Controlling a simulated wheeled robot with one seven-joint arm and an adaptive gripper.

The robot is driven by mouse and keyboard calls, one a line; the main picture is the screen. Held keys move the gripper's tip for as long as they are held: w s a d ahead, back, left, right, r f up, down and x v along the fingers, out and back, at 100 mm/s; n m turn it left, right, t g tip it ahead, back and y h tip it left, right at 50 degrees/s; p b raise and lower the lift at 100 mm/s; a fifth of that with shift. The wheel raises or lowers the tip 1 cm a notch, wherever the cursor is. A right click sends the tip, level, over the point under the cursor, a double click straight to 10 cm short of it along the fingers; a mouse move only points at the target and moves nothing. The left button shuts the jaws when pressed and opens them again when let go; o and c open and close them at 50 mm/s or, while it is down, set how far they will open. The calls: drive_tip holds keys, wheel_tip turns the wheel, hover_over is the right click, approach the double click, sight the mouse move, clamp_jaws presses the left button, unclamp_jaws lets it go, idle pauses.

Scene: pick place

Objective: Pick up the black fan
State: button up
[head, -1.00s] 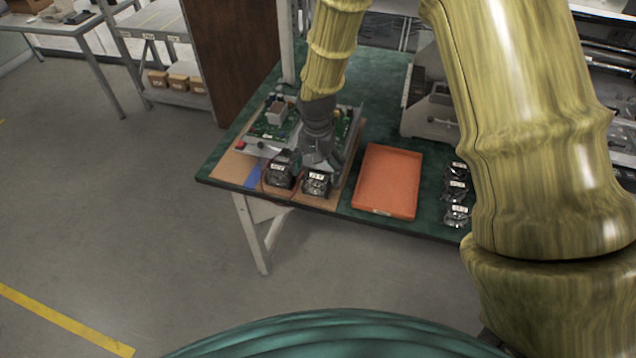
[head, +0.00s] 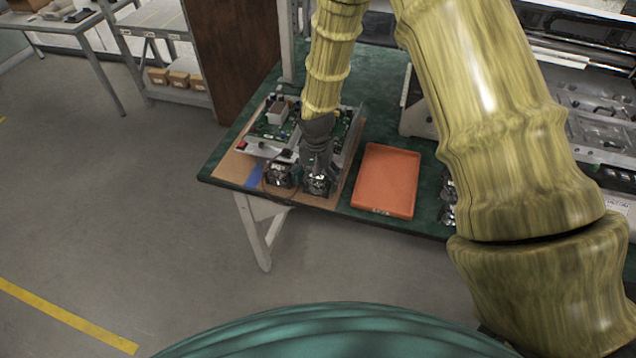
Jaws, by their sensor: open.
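Two black fans sit side by side at the front of the brown board on the green table. The left black fan (head: 279,176) stands clear of my fingers. The right black fan (head: 319,186) is directly under my gripper (head: 317,172), which points down at it and covers its upper part. My gripper is open, with its fingertips at the top of the right fan. I cannot tell whether they touch it. More black fans (head: 447,214) stand at the right of the tray, partly hidden by my arm.
An orange tray (head: 412,182) lies right of the fans and looks empty. A metal chassis with green circuit boards (head: 275,131) stands just behind the fans. The green table's front edge (head: 222,184) is close to them. Machinery stands at the right.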

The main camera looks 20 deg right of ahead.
drive_tip(key=c, duration=1)
drive_tip(key=shift+r, duration=0.1)
drive_tip(key=shift+r+p, duration=0.5)
drive_tip(key=shift+r, duration=0.1)
drive_tip(key=shift+s+a+r+p, duration=1.25)
drive_tip(key=shift+s+a, duration=0.55)
drive_tip(key=shift+a, duration=0.15)
drive_tip(key=shift+s+a+r+p, duration=1.25)
drive_tip(key=shift+s+a, duration=0.55)
drive_tip(key=shift+a, duration=0.15)
drive_tip(key=shift+s+a+r+p, duration=1.25)
drive_tip(key=shift+s+a, duration=0.55)
drive_tip(key=shift+a, duration=0.15)
drive_tip(key=shift+r, duration=0.1)
